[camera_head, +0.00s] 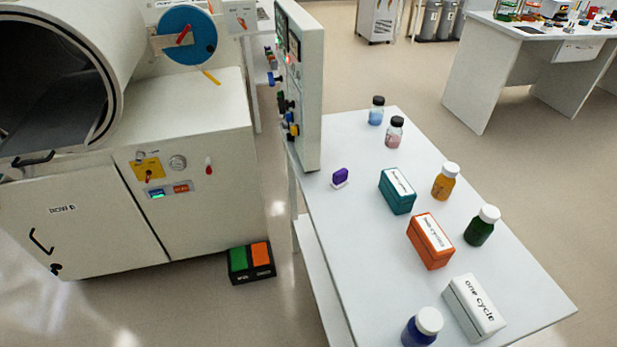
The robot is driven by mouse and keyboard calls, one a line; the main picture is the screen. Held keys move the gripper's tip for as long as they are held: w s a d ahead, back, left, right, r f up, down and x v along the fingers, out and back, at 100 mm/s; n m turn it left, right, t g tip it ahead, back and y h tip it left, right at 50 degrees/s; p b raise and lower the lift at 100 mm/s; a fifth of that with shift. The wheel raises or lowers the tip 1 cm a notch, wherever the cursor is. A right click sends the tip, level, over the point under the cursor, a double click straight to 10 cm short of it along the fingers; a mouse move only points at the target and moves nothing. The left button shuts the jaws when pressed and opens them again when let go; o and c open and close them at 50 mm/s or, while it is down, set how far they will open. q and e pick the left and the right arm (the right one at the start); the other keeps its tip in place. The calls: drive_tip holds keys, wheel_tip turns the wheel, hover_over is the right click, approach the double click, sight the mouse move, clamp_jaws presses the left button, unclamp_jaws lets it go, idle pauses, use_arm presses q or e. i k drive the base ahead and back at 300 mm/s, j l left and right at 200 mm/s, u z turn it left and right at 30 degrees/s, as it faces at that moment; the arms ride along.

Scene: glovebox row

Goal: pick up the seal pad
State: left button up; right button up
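A small purple block with a pale lower part (340,177), the likely seal pad, lies on the white table (345,230) near its left edge. It sits just in front of the upright control panel (309,90). Nothing covers it, and bare table surrounds it. Neither of my grippers shows in the head view.
Teal (397,191), orange (430,241) and white (474,307) boxes run down the table, with several capped bottles, including an amber one (445,183). A glovebox cabinet (190,130) stands left. A black pedal unit (251,263) lies on the floor between.

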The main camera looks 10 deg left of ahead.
sight(339, 179)
drive_tip(key=k+j+z, duration=0.15)
drive_tip(key=z, duration=0.3)
drive_tip(key=k+j+z, duration=0.1)
drive_tip(key=z, duration=0.35)
drive_tip(key=k+z, duration=0.2)
drive_tip(key=z, duration=0.2)
